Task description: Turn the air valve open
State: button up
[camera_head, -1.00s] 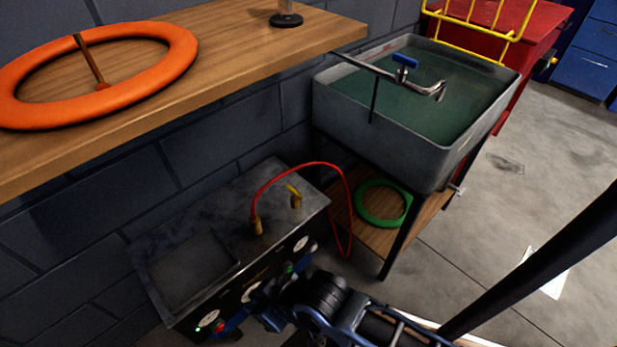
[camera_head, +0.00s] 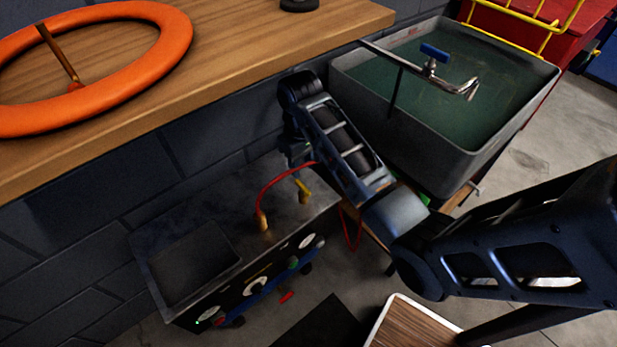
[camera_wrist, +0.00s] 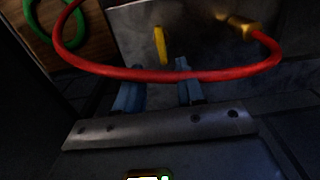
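The air valve's yellow lever (camera_head: 304,190) stands on top of the grey metal unit (camera_head: 185,225), beside a brass fitting (camera_head: 262,221) with a red hose. In the wrist view the lever (camera_wrist: 160,45) is upright, beyond and roughly between the two blue fingertips. My gripper (camera_wrist: 156,80) is open and empty, pointing toward the lever but apart from it. In the head view my gripper hangs above the back of the unit, its fingers mostly hidden by the wrist. The red hose (camera_wrist: 170,74) crosses the fingertips in the wrist view; I cannot tell if it touches them.
A wooden bench (camera_head: 230,60) with an orange ring (camera_head: 165,95) overhangs on the left. A grey water basin (camera_head: 375,105) with a tap stands to the right of my arm. A green ring (camera_wrist: 35,25) shows in the wrist view. Dials and knobs line the unit's front.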

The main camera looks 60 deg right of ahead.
aim_at(303, 186)
notch_tip(303, 186, down, 7)
jog(key=shift+f+b, duration=0.15)
jog(key=shift+b, duration=0.25)
grip_shut()
dwell(0.4)
